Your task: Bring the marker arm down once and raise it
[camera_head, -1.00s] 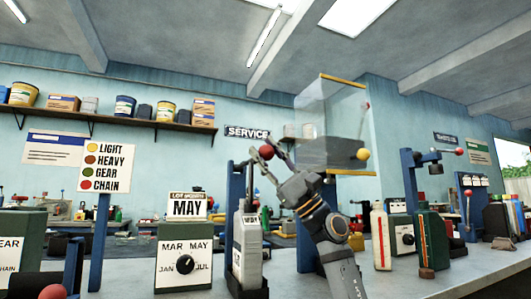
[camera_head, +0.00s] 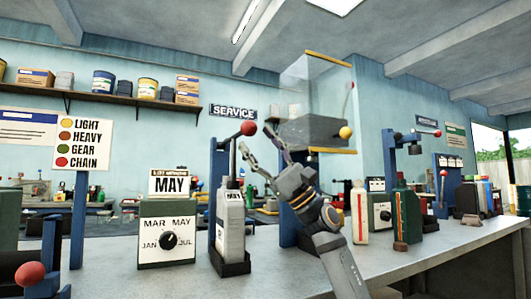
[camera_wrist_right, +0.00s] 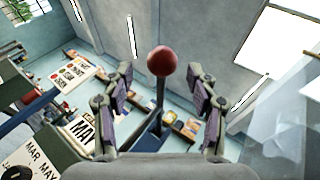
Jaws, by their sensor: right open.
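The marker arm is a lever with a red ball knob (camera_head: 248,128), on a blue post (camera_head: 220,165) behind a grey bottle (camera_head: 231,222). The bottle has a MAY label and stands upright in a black holder. My right gripper (camera_head: 256,138) is open, with its fingertips close to the knob in the head view. In the right wrist view, the knob (camera_wrist_right: 163,60) and its dark stem show between the spread fingers (camera_wrist_right: 160,80), beyond the tips and apparently touching neither. My left gripper is in neither view.
A dial box (camera_head: 167,235) with a MAY card stands left of the bottle. A clear guard with a yellow knob (camera_head: 346,133) rises behind my right arm. A red-striped bottle (camera_head: 359,213) stands to the right. A red-knobbed lever (camera_head: 30,274) is at lower left. The front counter (camera_head: 300,275) has bare room.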

